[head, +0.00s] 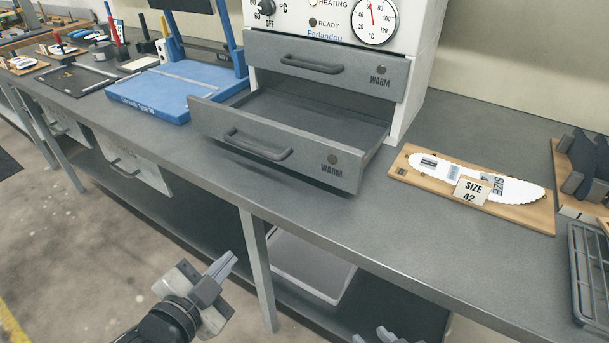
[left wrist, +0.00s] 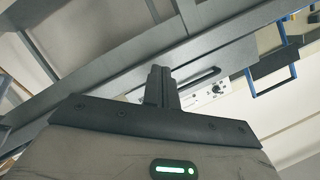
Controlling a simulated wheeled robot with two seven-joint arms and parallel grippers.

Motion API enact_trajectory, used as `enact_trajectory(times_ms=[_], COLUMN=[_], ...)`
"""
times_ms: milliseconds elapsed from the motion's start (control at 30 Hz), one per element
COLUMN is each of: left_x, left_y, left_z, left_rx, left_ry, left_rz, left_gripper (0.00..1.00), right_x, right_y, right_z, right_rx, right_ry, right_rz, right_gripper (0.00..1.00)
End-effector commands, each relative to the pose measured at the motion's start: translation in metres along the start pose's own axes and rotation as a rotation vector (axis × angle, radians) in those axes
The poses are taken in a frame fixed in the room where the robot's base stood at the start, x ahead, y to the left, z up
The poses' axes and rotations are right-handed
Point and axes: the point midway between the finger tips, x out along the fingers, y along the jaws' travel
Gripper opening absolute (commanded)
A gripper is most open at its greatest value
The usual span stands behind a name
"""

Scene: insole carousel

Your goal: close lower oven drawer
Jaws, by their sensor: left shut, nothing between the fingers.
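The lower oven drawer (head: 275,148), dark grey with a bar handle and a WARM label, is pulled out over the bench top. Its empty inside shows. The upper drawer (head: 325,68) above it is shut in the white oven (head: 405,92). My left gripper (head: 229,262) is shut and empty, low in front of the bench and apart from the drawer. Its closed fingers also show in the left wrist view (left wrist: 160,84). Only the tips of my right gripper (head: 383,335) show at the bottom edge; its opening is unclear.
The bench edge (head: 330,237) lies between my left gripper and the drawer. A blue stand (head: 175,88) is left of the oven. A wooden board (head: 530,213) with a white insole and SIZE 42 card lies right. A grey tray (head: 310,268) is under the bench.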

Motion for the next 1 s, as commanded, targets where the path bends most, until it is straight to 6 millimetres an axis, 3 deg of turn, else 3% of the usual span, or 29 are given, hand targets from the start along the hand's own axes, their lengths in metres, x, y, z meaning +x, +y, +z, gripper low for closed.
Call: enact_trajectory(times_ms=[33, 100, 200, 300, 533, 1000], left_x=[0.015, 0.022, 0.026, 0.027, 0.048, 0.137], left_y=[-0.01, -0.024, -0.037, -0.043, -0.049, -0.049], left_z=[-0.013, -0.038, -0.064, -0.079, -0.095, -0.124], left_rx=[0.193, 0.43, 0.69, 0.839, 0.891, 0.886], left_ry=[0.085, 0.17, 0.251, 0.29, 0.303, 0.302], left_rz=[-0.028, -0.066, -0.118, -0.153, -0.169, -0.166], left_gripper=[0.0, 0.0, 0.0, 0.0, 0.0, 0.0], right_x=[0.01, 0.014, 0.016, 0.016, 0.014, 0.014], right_y=[0.0, -0.002, -0.003, -0.004, -0.005, -0.005], right_z=[0.013, 0.015, 0.016, 0.015, 0.011, 0.013], right_rx=[0.011, 0.025, 0.038, 0.047, 0.05, 0.05], right_ry=[0.013, 0.027, 0.041, 0.048, 0.05, 0.047], right_rz=[-0.006, -0.015, -0.023, -0.029, -0.031, -0.031], right_gripper=[0.34, 0.34, 0.34, 0.34, 0.34, 0.34])
